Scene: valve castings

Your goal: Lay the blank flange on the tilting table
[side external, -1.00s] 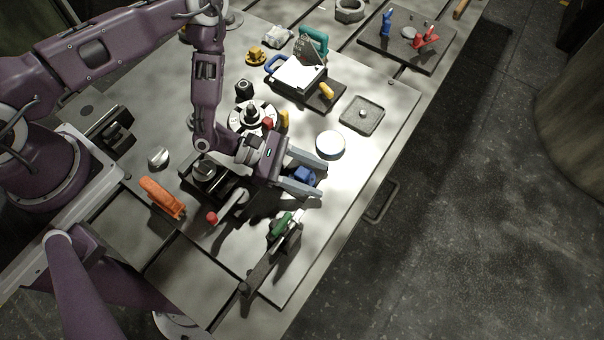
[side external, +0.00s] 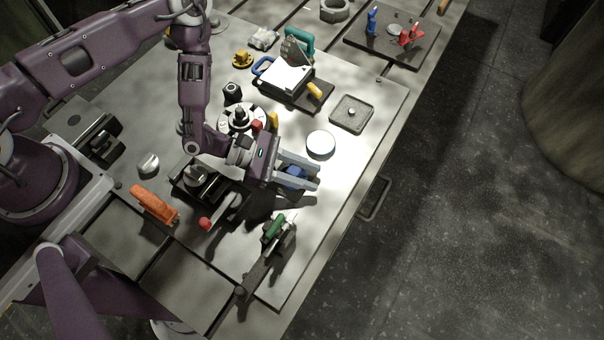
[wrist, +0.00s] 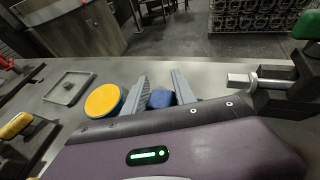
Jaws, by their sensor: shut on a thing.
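My gripper (side external: 316,177) is low over the bench with its two grey fingers closed on a small blue piece (side external: 292,176). In the wrist view the blue piece (wrist: 160,98) sits between the fingers, partly hidden. I cannot tell from its visible part whether it is the blank flange. What looks like the tilting table (side external: 285,77) stands further back, with a pale flat plate, a dark base and a teal bracket with a sector plate behind it. My gripper is apart from it, nearer the bench's front.
A round blue-rimmed tin (side external: 320,144) lies close beside the fingers. A square grey tray (side external: 351,113) is beyond it. A green-handled clamp (side external: 273,229) stands in front. A vise-like black fixture (side external: 197,181) and an orange tool (side external: 153,203) are at left.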

